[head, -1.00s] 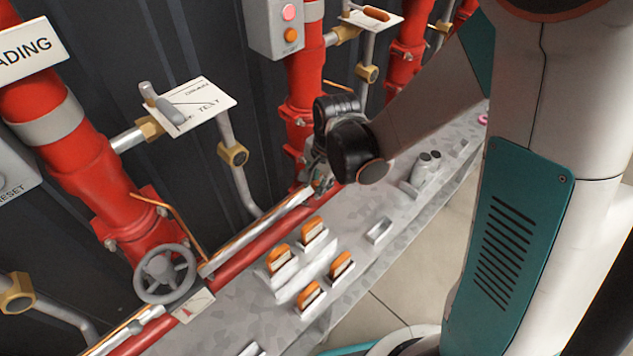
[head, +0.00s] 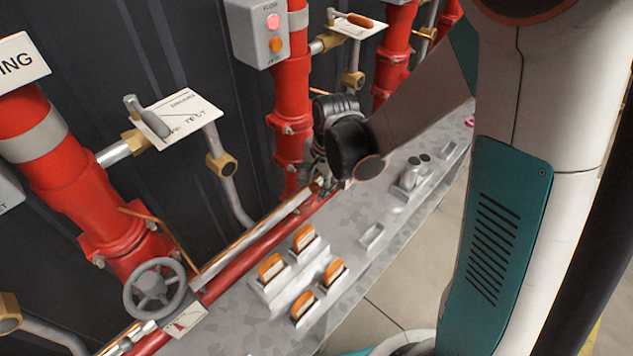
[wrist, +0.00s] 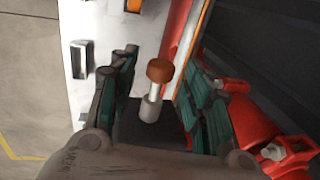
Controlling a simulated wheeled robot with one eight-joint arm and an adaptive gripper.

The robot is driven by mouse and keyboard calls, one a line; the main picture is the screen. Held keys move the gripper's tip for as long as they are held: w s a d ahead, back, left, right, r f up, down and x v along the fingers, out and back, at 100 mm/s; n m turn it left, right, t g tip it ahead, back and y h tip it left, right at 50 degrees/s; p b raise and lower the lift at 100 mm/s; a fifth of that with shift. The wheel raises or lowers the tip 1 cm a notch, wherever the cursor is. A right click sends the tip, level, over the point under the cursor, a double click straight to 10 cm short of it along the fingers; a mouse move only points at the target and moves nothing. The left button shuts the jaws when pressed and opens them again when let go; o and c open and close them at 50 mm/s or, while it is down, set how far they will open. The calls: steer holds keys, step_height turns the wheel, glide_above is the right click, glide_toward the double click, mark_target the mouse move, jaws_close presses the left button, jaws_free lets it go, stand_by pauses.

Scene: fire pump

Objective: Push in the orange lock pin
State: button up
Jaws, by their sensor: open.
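The orange lock pin (wrist: 160,71) shows in the wrist view as an orange-brown round head on a silver stem that widens lower down. It stands between the two dark green fingers of my gripper (wrist: 160,80). The fingers are apart, with visible gaps on both sides of the pin. In the head view my gripper (head: 320,178) is over the back edge of the grey bench, near the red pipes. The pin cannot be made out clearly there, as the gripper and wrist cover that spot.
Several orange-topped switches (head: 305,238) stand on the grey bench (head: 345,240). A red vertical pipe (head: 291,110) rises close behind my gripper. A grey handwheel (head: 153,287) and a test lever with its plate (head: 180,117) are at left. A box with pink and orange buttons (head: 257,33) hangs above.

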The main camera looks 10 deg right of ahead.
step_height(320, 180, up, 12)
steer(key=s+d, duration=0.1)
steer(key=s, duration=0.1)
steer(key=shift+f, duration=0.2)
steer(key=shift+s+d, duration=0.1)
stand_by(0.4)
steer(key=s+d+r+n+t, duration=0.2)
steer(key=s+d+r+n, duration=0.1)
steer(key=s+n, duration=0.2)
steer(key=s+d+r+n+t+h, duration=0.1)
steer(key=s+d+r+n+t, duration=0.2)
steer(key=s+n, duration=0.3)
steer(key=s+r, duration=0.1)
steer(key=s, duration=0.1)
steer(key=shift+s+r, duration=0.3)
steer(key=shift+s, duration=0.1)
steer(key=shift+c, duration=0.7)
stand_by(2.2)
